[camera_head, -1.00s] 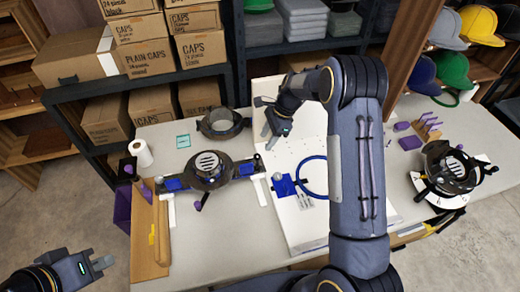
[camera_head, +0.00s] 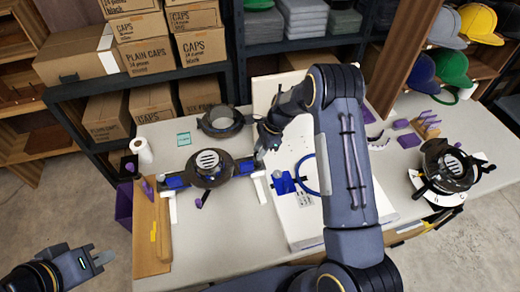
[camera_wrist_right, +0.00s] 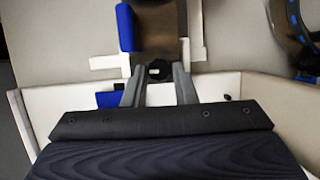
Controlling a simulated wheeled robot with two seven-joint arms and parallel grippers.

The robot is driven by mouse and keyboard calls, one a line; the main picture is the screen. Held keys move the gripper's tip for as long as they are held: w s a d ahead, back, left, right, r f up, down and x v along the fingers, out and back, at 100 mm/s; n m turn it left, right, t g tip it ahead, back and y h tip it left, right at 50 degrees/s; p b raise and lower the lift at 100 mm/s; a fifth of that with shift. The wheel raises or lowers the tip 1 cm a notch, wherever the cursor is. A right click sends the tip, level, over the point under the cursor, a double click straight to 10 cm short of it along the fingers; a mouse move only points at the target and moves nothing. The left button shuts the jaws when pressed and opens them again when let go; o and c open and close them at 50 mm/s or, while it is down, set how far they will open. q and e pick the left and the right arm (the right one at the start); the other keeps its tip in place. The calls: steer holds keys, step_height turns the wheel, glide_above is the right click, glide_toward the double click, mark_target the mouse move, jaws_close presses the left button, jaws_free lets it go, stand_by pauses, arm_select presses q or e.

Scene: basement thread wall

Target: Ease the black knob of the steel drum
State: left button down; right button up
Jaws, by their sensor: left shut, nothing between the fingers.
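The steel drum (camera_head: 208,168), a dark ring with a slatted light disc on top, sits on the bench between blue pads. The black knob (camera_wrist_right: 157,70) is at the end of the dark band in the right wrist view. My right gripper (camera_wrist_right: 158,76) has its fingers spread, one on each side of the knob, with gaps showing; I cannot tell any contact. In the head view my right gripper (camera_head: 262,148) is at the right end of the drum's fixture and hides the knob. My left gripper (camera_head: 102,260) is shut and empty at the lower left, off the bench.
A dark ring (camera_head: 221,121) lies behind the drum. A white board with a blue hoop (camera_head: 306,175) lies to the right, under my right arm. Another dark drum-like assembly (camera_head: 447,165) stands far right. Cartons (camera_head: 145,58) fill the shelf behind.

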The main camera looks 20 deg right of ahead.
steer(key=c, duration=0.5)
steer(key=shift+o, duration=0.2)
steer(key=n+b, duration=0.1)
steer(key=n+g+b, duration=0.1)
steer(key=n, duration=0.1)
steer(key=shift+w+f, duration=0.15)
steer(key=shift+w, duration=0.05)
steer(key=n+b, duration=0.1)
steer(key=n, duration=0.1)
steer(key=n+g+b, duration=0.1)
steer(key=shift+w+n+g+h, duration=0.15)
steer(key=shift+n+g+h, duration=0.15)
steer(key=shift+n, duration=0.1)
steer(key=n, duration=0.2)
steer(key=n+g+h+b, duration=0.1)
steer(key=n, duration=0.2)
steer(key=shift+w+a+n+b, duration=0.15)
steer(key=shift+a+n+b, duration=0.15)
steer(key=shift+b, duration=0.1)
steer(key=shift+a+n+g+h+b, duration=0.1)
steer(key=shift+n+g+h+b, duration=0.15)
steer(key=shift+n+h, duration=0.6)
steer(key=shift+n+g+h+b, duration=0.1)
steer(key=shift+n+g+h, duration=0.2)
steer(key=shift+n, duration=1.15)
steer(key=shift+r, duration=0.2)
